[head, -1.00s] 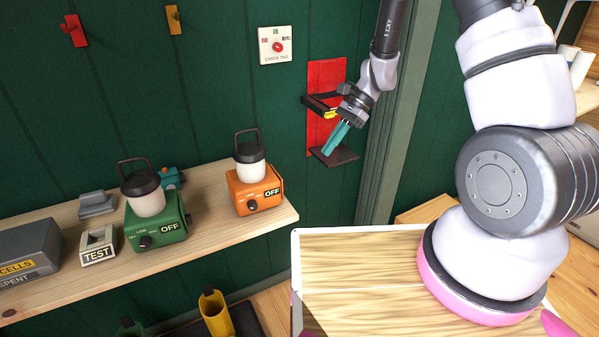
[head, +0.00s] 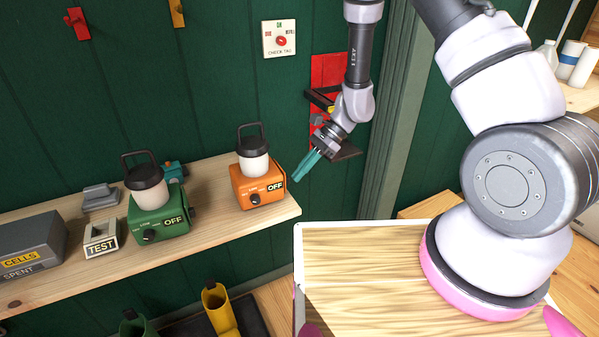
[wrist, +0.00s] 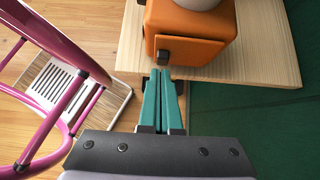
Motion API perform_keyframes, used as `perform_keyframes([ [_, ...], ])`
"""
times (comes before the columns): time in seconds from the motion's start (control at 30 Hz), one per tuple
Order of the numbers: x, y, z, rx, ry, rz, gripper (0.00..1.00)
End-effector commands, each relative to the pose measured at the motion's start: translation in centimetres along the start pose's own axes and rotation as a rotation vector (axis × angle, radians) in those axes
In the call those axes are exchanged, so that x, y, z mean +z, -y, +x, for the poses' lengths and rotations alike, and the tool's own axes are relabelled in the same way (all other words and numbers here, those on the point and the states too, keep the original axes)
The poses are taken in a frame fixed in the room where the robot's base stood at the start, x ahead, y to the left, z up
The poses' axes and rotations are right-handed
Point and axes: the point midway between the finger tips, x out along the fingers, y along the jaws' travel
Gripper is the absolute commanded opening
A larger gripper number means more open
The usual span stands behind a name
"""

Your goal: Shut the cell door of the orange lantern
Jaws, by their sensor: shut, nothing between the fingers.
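The orange lantern (head: 251,190) stands upright on the wooden shelf near its right end, with a white globe, a black top handle and an OFF label on its front. I cannot tell the cell door's exact position. My gripper (head: 296,179) has its teal fingers together and empty, just right of the lantern. In the wrist view the fingertips (wrist: 164,74) are right by the dark block; whether they touch is unclear.
A green lantern (head: 158,218) stands left on the shelf (head: 222,222), beside the TEST block (head: 101,240) and the grey spent-cells box (head: 32,245). A red wall panel with a dark ledge (head: 345,152) is behind my gripper. A pink-railed cart (wrist: 70,90) is at left in the wrist view.

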Motion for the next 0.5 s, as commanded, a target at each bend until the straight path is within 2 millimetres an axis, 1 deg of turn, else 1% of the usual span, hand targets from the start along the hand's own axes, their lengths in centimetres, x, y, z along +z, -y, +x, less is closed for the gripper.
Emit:
perform_keyframes([
  [0.4, 0.34, -0.02, 0.30, 0.000, 0.000, 0.000, 0.00],
  [0.5, 0.91, -0.18, 0.84, 0.001, 0.001, -0.001, 0.00],
])
